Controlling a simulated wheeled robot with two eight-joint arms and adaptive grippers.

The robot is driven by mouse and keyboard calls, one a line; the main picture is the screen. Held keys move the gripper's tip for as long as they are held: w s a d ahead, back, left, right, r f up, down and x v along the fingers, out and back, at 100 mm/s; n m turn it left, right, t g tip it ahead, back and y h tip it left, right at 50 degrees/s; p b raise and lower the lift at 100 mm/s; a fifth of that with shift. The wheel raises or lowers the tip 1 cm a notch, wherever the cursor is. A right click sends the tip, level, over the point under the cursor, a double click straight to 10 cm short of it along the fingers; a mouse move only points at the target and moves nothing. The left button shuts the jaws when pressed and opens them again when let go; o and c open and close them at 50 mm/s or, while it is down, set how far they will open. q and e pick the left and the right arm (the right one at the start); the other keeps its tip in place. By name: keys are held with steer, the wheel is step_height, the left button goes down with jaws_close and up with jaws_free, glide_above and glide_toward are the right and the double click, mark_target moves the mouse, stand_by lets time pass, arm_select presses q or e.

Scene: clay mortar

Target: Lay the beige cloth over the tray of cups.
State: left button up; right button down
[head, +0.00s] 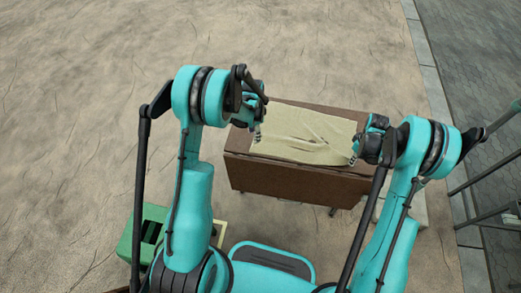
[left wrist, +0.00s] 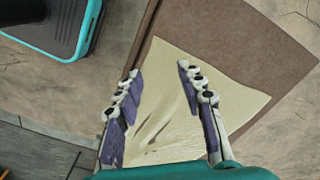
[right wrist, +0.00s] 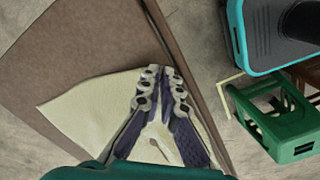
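The beige cloth (head: 300,130) lies spread on the brown table (head: 290,180), with a few creases; it also shows in the left wrist view (left wrist: 180,70) and the right wrist view (right wrist: 90,105). No tray or cups are visible; I cannot tell what is under the cloth. My left gripper (head: 257,135) is at the cloth's left near side. In the left wrist view its fingers (left wrist: 157,72) are apart over the cloth, with nothing gripped. My right gripper (head: 353,158) is at the right near corner. In the right wrist view its fingertips (right wrist: 160,75) meet at the cloth's edge.
A green crate (head: 148,235) stands on the ground at the near left; it also shows in the right wrist view (right wrist: 285,130). Bare sandy ground (head: 100,60) surrounds the table. A paved strip (head: 480,60) with a kerb runs along the right, with metal bars (head: 490,180) near it.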

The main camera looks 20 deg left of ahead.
mark_target(255, 149)
arm_select(q)
step_height(255, 149, down, 10)
steer(key=shift+r, duration=0.1)
stand_by(0.4)
jaws_close()
stand_by(0.3)
stand_by(1.1)
steer(key=shift+r, duration=2.55)
